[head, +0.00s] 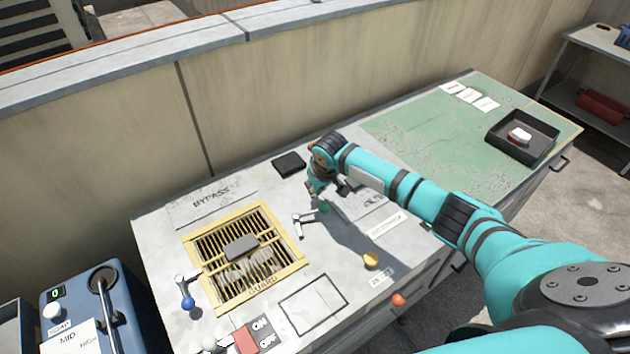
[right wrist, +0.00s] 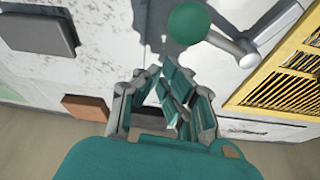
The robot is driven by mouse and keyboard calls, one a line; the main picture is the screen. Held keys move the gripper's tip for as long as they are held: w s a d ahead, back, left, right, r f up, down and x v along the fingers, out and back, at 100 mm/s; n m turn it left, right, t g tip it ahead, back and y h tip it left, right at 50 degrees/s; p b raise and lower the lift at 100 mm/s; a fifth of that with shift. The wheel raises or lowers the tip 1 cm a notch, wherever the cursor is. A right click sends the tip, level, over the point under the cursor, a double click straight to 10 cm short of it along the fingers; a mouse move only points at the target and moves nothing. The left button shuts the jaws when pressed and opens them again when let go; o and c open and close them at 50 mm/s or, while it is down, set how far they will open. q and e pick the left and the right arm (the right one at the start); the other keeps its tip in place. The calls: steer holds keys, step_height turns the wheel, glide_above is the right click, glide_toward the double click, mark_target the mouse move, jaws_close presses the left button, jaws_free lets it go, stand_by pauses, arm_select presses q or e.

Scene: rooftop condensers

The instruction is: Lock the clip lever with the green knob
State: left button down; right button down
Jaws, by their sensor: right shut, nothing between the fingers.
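The clip lever's green knob (head: 324,208) sits at the right end of a short metal lever (head: 305,217), beside the yellow guard grille's upper right side. In the right wrist view the green knob (right wrist: 188,23) is at the top, with its metal arm (right wrist: 230,45) running right to a pivot by the yellow frame. My right gripper (head: 316,190) is just behind the knob in the head view, shut and empty. In the right wrist view its fingers (right wrist: 168,88) appear below the knob with a visible gap. My left gripper is not in view.
The yellow guard grille (head: 252,293) has a grey block (head: 241,247) on it. A blue-knobbed lever (head: 187,302) stands at its left. A yellow knob (head: 371,260) and an orange knob (head: 398,299) are near the front. A dark block (head: 289,164) lies behind my right gripper.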

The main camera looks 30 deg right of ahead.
steer(key=shift+s+r, duration=0.2)
steer(key=shift+s, duration=0.75)
arm_select(q)
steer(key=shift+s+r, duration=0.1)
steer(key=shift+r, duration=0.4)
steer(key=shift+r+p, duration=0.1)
steer(key=shift+p, duration=0.25)
